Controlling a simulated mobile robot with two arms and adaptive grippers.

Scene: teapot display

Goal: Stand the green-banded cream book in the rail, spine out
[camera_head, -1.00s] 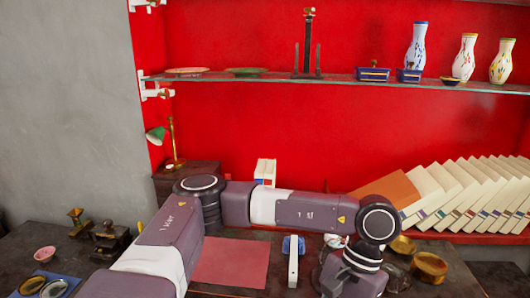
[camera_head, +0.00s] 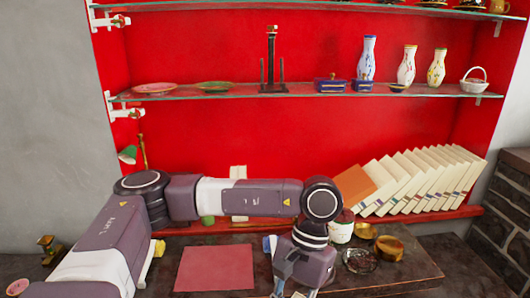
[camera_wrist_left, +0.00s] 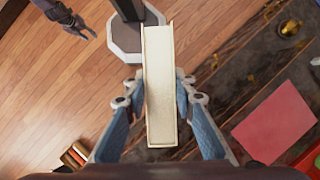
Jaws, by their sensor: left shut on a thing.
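My left gripper (camera_wrist_left: 160,98) is shut on a cream book (camera_wrist_left: 160,85), its fingers on either side of it. The left wrist view shows the book as a long pale block; I cannot see a green band or its spine there. In the head view my left gripper (camera_head: 297,275) is at the bottom, low in front of the dark table, and the held book is not clear. A row of cream books (camera_head: 420,180) leans along the red ledge at right, with an orange-brown cover at its left end. A dark gripper, apparently my right (camera_wrist_left: 80,27), shows at the wrist view's top left; its jaws are unclear.
A red mat (camera_head: 215,267) lies on the dark table. Brass bowls (camera_head: 388,247) and a white jar (camera_head: 341,228) stand right of my left gripper. A pale upright object (camera_head: 238,172) is partly behind my arm. Glass shelves (camera_head: 200,100) hold vases and dishes above.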

